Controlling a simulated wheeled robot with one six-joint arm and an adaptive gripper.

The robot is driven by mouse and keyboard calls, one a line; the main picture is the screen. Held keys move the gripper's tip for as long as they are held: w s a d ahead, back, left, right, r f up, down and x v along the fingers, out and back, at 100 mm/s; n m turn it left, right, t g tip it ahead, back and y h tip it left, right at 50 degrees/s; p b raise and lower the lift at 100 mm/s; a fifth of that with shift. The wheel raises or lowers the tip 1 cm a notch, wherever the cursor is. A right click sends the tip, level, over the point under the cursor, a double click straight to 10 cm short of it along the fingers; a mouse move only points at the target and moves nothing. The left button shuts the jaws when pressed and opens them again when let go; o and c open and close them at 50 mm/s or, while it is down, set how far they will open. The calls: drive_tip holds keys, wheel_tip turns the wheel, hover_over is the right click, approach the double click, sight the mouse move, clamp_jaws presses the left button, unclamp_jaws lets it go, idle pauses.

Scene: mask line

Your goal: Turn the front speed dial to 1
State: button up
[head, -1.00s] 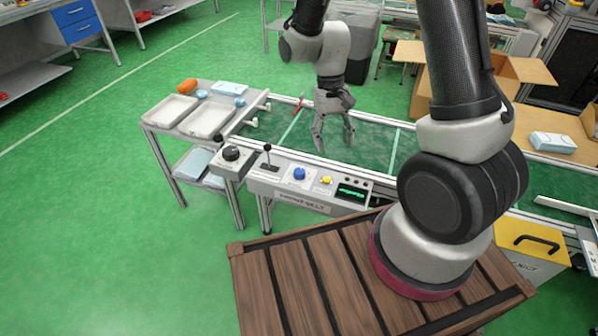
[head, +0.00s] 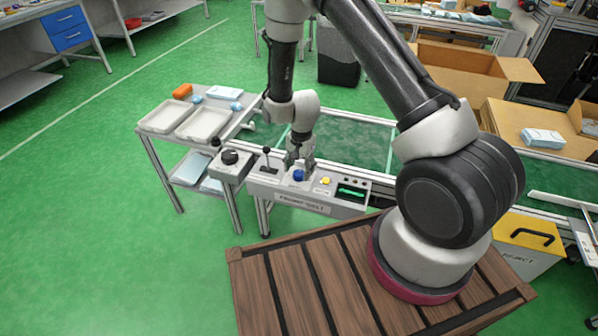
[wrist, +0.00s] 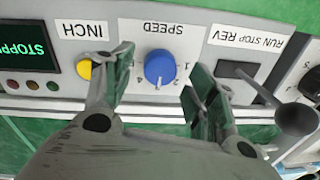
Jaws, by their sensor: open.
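The speed dial is a blue round knob (wrist: 160,68) under the printed word SPEED in the wrist view, upside down there. In the head view the blue dial (head: 298,176) sits on the grey control panel (head: 300,203). A white mark shows at its lower edge in the wrist view; which number it points at I cannot tell for sure. My gripper (head: 301,163) is over the panel, just behind the dial. In the wrist view its open fingers (wrist: 158,72) stand on either side of the dial, apart from it.
The yellow INCH button (wrist: 84,70) is close beside one finger. The RUN STOP REV lever (wrist: 292,112) is beyond the other. A green display (wrist: 35,48) reads STOPPED. A black knob (head: 230,157) is on a box further left.

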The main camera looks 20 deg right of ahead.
drive_tip(key=shift+w+f, duration=0.1)
drive_tip(key=shift+f, duration=0.9)
drive_tip(key=c, duration=1)
drive_tip(key=shift+c, duration=0.2)
